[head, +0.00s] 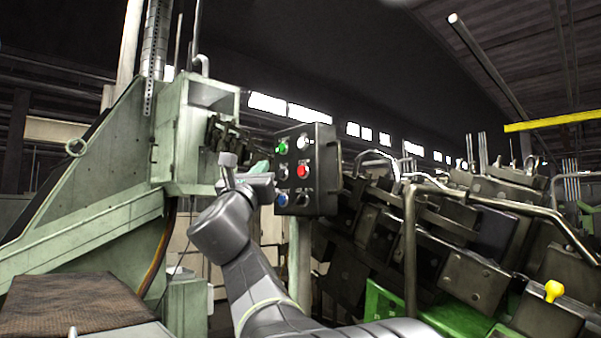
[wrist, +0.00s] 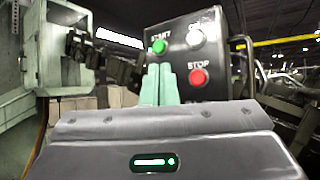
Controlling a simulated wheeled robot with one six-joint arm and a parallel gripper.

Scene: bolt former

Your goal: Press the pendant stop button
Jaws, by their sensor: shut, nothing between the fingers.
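The pendant (head: 325,170) is a dark box on a pale post. Its red stop button (head: 302,171) is on the face, in the right column. In the wrist view the red button (wrist: 198,77) sits under a STOP label and is unobstructed. My gripper (head: 262,167) is just left of the pendant face in the head view. In the wrist view its pale green fingers (wrist: 158,72) are together and empty. They appear left of the stop button and below the green start button (wrist: 159,46). I cannot tell whether the tips touch the face.
A white button (head: 302,142) and a blue button (head: 282,199) are also on the pendant, with darker controls. A pale green machine cabinet (head: 190,135) stands at left. Dark machinery with a bent metal rail (head: 409,240) fills the right.

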